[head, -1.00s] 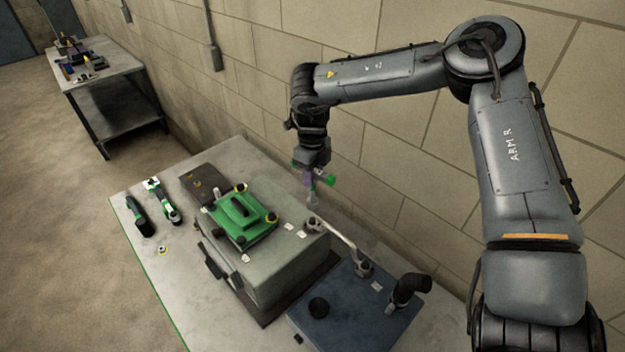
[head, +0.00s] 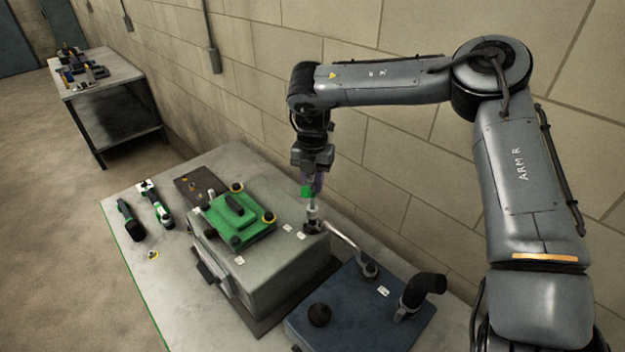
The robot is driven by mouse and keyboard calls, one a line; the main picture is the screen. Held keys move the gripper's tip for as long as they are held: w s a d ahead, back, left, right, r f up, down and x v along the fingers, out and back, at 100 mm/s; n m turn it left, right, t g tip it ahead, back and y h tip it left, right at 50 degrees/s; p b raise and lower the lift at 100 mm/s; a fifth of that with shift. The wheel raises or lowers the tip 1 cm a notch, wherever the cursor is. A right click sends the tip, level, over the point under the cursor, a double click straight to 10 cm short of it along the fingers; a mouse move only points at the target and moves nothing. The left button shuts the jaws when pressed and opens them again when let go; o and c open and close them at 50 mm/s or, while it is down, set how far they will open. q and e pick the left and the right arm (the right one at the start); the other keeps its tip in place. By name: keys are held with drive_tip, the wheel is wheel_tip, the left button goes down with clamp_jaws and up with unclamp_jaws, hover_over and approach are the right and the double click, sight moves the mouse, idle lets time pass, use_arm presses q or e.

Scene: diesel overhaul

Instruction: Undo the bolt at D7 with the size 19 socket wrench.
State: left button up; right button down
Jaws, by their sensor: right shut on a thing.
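The wrench stands roughly upright. Its lower end is at the flange (head: 316,227) of a metal pipe, on the right end of the grey engine block (head: 283,262). I cannot tell whether the socket is seated on a bolt head. The bolt itself is hidden or too small to make out. Small white tags (head: 301,236) lie near there, but their text is unreadable. My left gripper is not in view.
A green cover (head: 243,207) with dark and yellow-ringed fittings sits on the block. A blue unit (head: 352,325) with a black elbow hose (head: 424,289) joins the pipe (head: 345,242). Two green-black tools (head: 156,204) lie on the bench's left. The wall (head: 385,190) is close behind.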

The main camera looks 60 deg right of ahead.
drive_tip(key=shift+f, duration=0.55)
